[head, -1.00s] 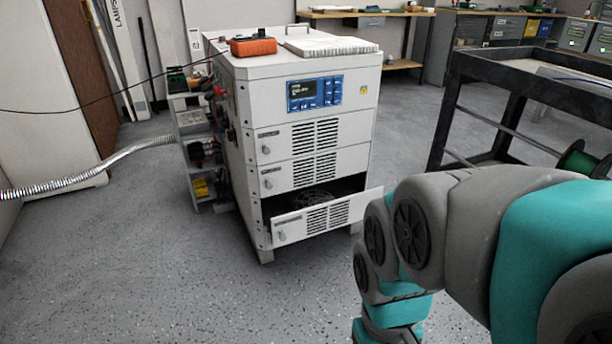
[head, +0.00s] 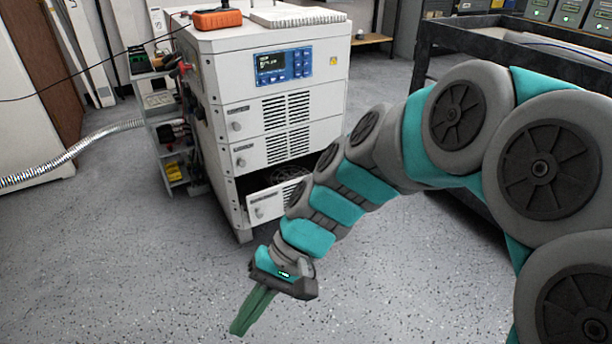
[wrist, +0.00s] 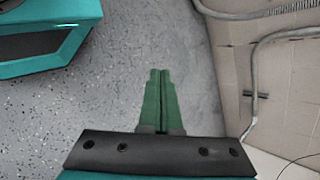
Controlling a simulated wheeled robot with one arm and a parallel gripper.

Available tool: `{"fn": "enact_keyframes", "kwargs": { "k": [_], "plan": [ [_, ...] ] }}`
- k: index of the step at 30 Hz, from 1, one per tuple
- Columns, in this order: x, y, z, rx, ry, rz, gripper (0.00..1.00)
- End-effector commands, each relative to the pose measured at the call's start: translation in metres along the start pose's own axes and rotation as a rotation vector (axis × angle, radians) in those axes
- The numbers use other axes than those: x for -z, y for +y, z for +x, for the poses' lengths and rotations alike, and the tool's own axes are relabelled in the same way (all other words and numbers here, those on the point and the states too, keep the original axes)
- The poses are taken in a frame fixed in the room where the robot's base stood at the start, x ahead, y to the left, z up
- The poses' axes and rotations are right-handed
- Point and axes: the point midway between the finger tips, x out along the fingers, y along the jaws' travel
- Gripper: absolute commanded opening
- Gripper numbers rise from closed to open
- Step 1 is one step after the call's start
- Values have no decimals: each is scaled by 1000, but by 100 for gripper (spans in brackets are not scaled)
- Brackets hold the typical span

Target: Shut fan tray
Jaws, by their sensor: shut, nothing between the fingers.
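The fan tray (head: 268,205) is the lowest drawer of the white cabinet (head: 222,80). It stands pulled out in the head view, with a dark opening above its front and a round fan partly visible inside. My arm hides the right part of its front. My gripper (head: 238,328) is in front of the tray and lower in the picture, pointing down toward the floor, with its green fingers together and empty. The wrist view shows the closed fingers (wrist: 158,80) over grey floor; the tray cannot be made out there.
An orange device (head: 217,19) and a notebook (head: 298,16) lie on the cabinet. A shelf rack (head: 170,130) stands at its left, with a silver hose (head: 75,152) beyond. A dark cart (head: 455,40) stands at right. Floor in front is open.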

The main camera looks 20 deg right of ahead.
Motion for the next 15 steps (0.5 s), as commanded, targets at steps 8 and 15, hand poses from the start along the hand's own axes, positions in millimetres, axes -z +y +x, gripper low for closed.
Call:
{"fn": "enact_keyframes", "kwargs": {
  "k": [8,15],
  "plan": [
    [82,-74,-13,484,-58,208,0],
    [186,-88,-64,889,-40,451,0]
  ]
}}
